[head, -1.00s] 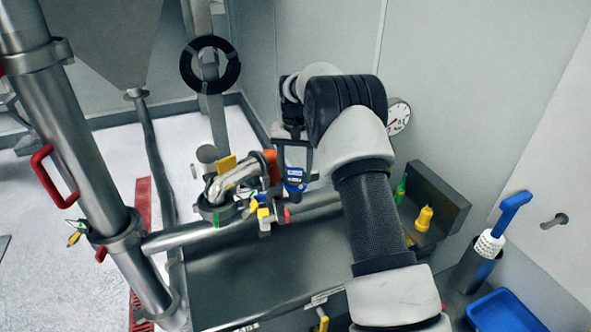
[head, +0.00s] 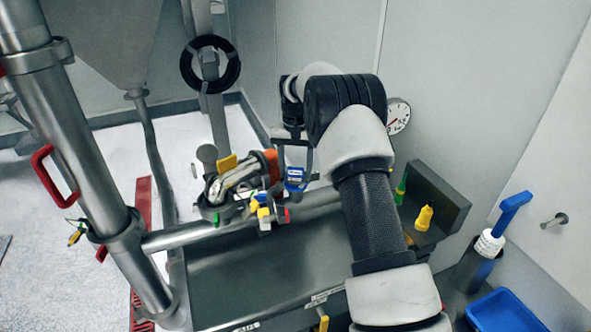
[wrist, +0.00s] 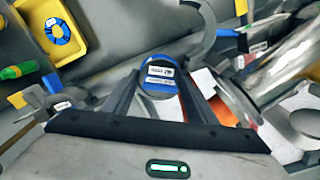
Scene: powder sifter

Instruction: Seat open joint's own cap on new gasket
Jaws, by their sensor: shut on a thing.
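My gripper (wrist: 158,92) is shut on a blue-and-grey cap (wrist: 160,72) with white labels. In the head view the cap (head: 295,178) hangs below my gripper, just right of a cluster of pipe fittings. A steel pipe (wrist: 290,65) with a clamp or flange at its end (wrist: 236,98) is to the right of my gripper in the wrist view. An orange part (head: 271,163) is at the cluster in the head view. I cannot tell which opening is the open joint, and no seated gasket can be made out. The cap appears apart from the pipe.
A yellow tray (wrist: 80,52) holds a blue ring (wrist: 62,33); a green bottle (wrist: 18,71) lies near it. Coloured tags (head: 262,212) hang by a horizontal pipe (head: 200,235). A blue tray (head: 508,310) and blue-handled brush (head: 512,208) are at right.

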